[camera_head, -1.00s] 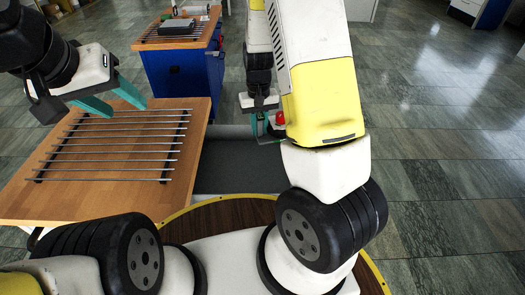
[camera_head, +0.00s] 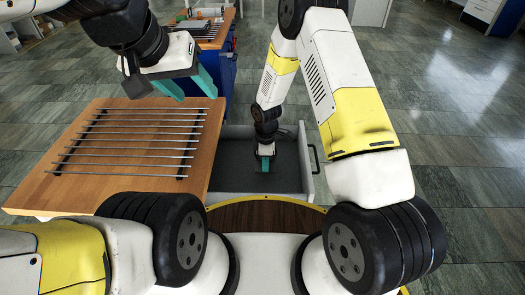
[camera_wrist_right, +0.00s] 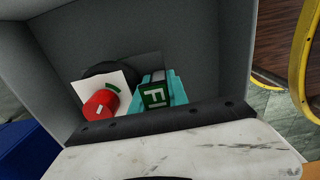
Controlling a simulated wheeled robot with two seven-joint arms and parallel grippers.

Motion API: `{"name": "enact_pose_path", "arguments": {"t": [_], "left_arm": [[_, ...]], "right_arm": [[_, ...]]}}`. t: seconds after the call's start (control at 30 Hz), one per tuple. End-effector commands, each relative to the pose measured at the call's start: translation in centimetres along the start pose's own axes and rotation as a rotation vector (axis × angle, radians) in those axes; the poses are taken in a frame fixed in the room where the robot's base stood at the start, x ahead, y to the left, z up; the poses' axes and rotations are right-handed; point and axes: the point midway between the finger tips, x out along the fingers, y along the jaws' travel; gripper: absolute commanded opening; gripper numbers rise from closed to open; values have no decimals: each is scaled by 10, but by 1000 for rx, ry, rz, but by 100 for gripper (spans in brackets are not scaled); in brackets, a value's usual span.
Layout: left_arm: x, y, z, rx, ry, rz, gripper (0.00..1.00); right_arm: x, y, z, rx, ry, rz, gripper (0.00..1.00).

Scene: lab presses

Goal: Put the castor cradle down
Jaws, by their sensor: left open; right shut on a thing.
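In the right wrist view my right gripper (camera_wrist_right: 162,92) has its teal fingers shut on the castor cradle. Of the cradle I see a white plate (camera_wrist_right: 112,80) with a red round part (camera_wrist_right: 100,104), a black round part behind, and a green tag (camera_wrist_right: 155,95) between the fingers. The gripper is down inside a grey open drawer (camera_wrist_right: 215,50). In the head view the right gripper (camera_head: 264,163) points down into that drawer, and the cradle is hidden. I cannot tell whether it touches the drawer floor. My left gripper (camera_head: 199,97) is open and empty above the wooden table.
A wooden table (camera_head: 60,196) with a rack of several metal rods (camera_head: 125,150) stands left of the drawer. A black handle (camera_head: 314,158) is on the drawer's right end. A blue cabinet (camera_head: 218,80) with a wooden top stands behind. Floor at right is clear.

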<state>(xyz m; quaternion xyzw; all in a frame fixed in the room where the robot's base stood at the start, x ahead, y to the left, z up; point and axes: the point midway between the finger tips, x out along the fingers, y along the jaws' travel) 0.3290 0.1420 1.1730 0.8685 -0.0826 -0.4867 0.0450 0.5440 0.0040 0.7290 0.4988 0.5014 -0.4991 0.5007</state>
Motion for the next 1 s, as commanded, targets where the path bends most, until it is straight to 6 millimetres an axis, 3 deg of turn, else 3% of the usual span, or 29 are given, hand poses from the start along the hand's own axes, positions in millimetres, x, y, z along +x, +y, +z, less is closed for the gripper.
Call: {"name": "enact_pose_path", "arguments": {"t": [0.5, 0.9, 0.93, 1.0], "left_arm": [[0, 0, 0, 0, 0, 0, 54], [0, 0, 0, 0, 0, 0, 54], [0, 0, 0, 0, 0, 0, 54], [0, 0, 0, 0, 0, 0, 54]], "right_arm": [[56, 0, 0, 2, 0, 1, 0], [61, 1, 0, 4, 0, 3, 0], [62, 0, 0, 4, 0, 1, 24], [61, 0, 1, 4, 0, 1, 38]]}}
